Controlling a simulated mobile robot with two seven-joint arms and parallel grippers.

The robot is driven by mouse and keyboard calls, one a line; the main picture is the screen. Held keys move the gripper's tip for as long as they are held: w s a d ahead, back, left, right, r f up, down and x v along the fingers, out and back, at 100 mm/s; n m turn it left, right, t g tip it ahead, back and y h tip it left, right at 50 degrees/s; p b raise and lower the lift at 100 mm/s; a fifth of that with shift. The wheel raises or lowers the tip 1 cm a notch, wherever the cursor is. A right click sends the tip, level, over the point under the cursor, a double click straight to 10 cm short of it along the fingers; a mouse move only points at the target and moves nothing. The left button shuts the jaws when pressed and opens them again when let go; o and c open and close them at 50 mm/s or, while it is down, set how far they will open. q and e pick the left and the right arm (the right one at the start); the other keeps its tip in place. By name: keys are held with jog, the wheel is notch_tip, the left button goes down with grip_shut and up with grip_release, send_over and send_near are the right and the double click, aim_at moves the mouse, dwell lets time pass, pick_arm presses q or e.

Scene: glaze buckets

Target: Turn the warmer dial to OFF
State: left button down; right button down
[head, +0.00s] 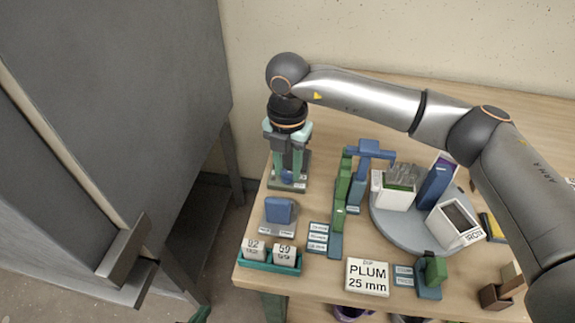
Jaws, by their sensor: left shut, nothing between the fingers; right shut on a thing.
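My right arm reaches in from the right, and its gripper (288,155) points down at the back left of the table. It is shut on a part of a small fixture with a dark green base (287,186), a blue part and a small pale label. The fingers hide most of the held part, so I cannot read its setting or tell for sure that it is the warmer dial. In front of it stands a separate blue block (280,211) on a grey labelled base. My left gripper is not in view.
A teal tray (270,268) holds blocks marked 82 and 59. Green and blue upright pieces (343,190) stand right of the gripper. A grey round tray (395,232) carries boxes. A PLUM 25 mm sign (367,277) is at the front. A grey cabinet (120,90) stands left.

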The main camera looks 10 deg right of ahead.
aim_at(287, 172)
jog(key=shift+r+m, duration=0.1)
jog(key=shift+m, duration=0.6)
jog(key=shift+w, duration=0.1)
jog(key=c, duration=0.6)
grip_release()
jog(key=shift+o, duration=0.2)
notch_tip(287, 172, up, 12)
jog(key=shift+r+p, duration=0.2)
jog(key=shift+p, duration=0.1)
